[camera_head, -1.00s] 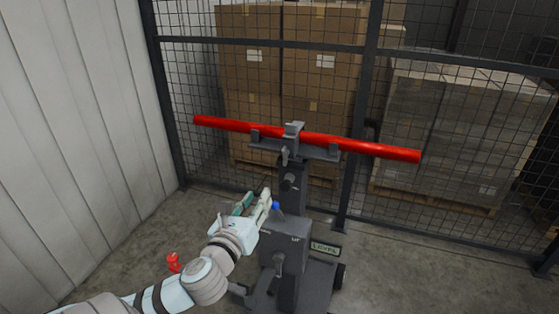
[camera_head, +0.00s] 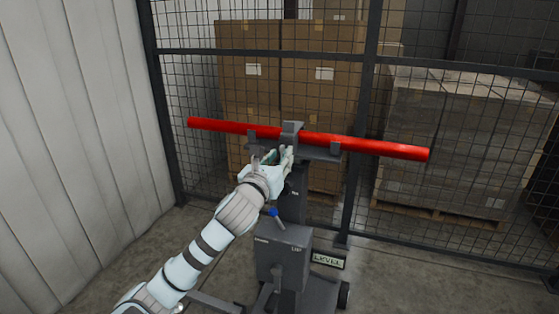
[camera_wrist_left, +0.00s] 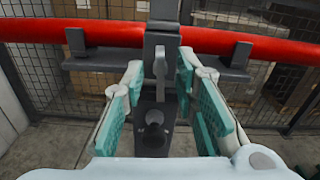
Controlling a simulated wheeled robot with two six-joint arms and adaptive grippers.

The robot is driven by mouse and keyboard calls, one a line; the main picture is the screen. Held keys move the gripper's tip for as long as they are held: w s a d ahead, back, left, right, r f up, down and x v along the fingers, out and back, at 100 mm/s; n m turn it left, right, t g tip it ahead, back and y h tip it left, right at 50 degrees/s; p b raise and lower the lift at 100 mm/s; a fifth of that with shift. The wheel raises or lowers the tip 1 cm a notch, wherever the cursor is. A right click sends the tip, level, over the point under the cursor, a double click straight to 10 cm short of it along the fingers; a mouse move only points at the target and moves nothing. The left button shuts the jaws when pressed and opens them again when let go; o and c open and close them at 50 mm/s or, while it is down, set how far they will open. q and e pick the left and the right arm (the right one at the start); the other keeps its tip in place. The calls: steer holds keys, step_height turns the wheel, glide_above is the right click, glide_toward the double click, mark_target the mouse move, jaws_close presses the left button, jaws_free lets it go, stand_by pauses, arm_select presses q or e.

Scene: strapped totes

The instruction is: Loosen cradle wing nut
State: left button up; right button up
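A dark grey cradle (camera_head: 318,151) on a post carries a long red bar (camera_head: 375,148), held under a clamp block (camera_head: 290,132). In the left wrist view, the grey wing nut (camera_wrist_left: 160,66) hangs below the clamp block (camera_wrist_left: 162,38) on the front of the cradle (camera_wrist_left: 95,62). My left gripper (camera_head: 279,157) is at the front of the cradle. In its wrist view, the gripper's (camera_wrist_left: 159,73) teal-padded fingers stand apart on either side of the wing nut, with gaps showing. In the head view the gripper hides the wing nut. My right gripper is not in view.
Below is the stand's grey box (camera_head: 283,250) with a blue-knobbed lever (camera_head: 273,213) and a LEVEL sign (camera_head: 328,260). A dark round knob (camera_wrist_left: 153,130) sits on the post below the wing nut. A mesh fence (camera_head: 400,105) stands close behind the bar.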

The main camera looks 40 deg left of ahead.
arm_select(q)
jaws_close()
